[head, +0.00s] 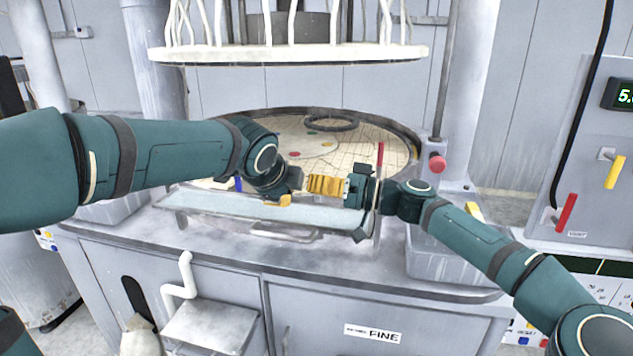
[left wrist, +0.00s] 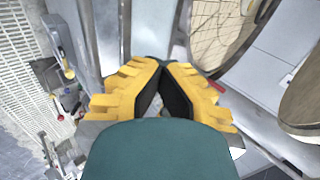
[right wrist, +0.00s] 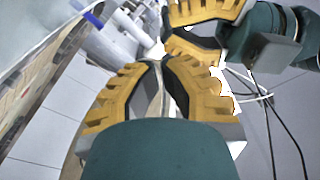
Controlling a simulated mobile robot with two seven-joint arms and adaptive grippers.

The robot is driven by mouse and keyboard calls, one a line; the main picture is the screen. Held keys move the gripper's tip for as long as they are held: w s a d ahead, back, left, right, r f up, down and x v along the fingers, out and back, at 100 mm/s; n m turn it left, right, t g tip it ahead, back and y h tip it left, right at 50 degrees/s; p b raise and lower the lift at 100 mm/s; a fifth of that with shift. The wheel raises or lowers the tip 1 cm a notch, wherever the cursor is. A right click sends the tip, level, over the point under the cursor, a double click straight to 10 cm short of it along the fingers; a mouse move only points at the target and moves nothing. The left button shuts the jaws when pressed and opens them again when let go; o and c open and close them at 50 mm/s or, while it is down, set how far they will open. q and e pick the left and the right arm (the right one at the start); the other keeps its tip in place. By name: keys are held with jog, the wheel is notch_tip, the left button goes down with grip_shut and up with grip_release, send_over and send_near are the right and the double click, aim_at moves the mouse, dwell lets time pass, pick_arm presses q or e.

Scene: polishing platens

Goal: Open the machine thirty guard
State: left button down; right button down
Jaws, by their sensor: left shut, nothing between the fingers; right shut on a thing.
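The guard (head: 225,207) is a pale, see-through panel lying tilted along the front of the polishing machine. A small bar handle (head: 283,237) shows below its front edge. My right gripper (head: 312,185) is over the guard; in the right wrist view its yellow fingers (right wrist: 160,65) close on a thin pale edge, which looks like part of the guard. My left gripper (head: 280,201) is just left of it, close above the panel; in the left wrist view its fingers (left wrist: 164,66) are shut and empty. The arms hide part of the guard.
The round platen (head: 345,150) with a dark ring lies behind the guard. A white ring of rods (head: 290,53) hangs above. A red knob (head: 437,163) is on the right post. A cabinet with red and yellow levers (head: 566,213) stands at right. The front label (head: 384,335) reads FINE.

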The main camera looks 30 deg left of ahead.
jog(key=shift+s+d+f+n, duration=0.25)
jog(key=shift+s+f+n, duration=0.2)
jog(key=shift+f, duration=0.25)
pick_arm(q)
jog(key=c, duration=1)
grip_release()
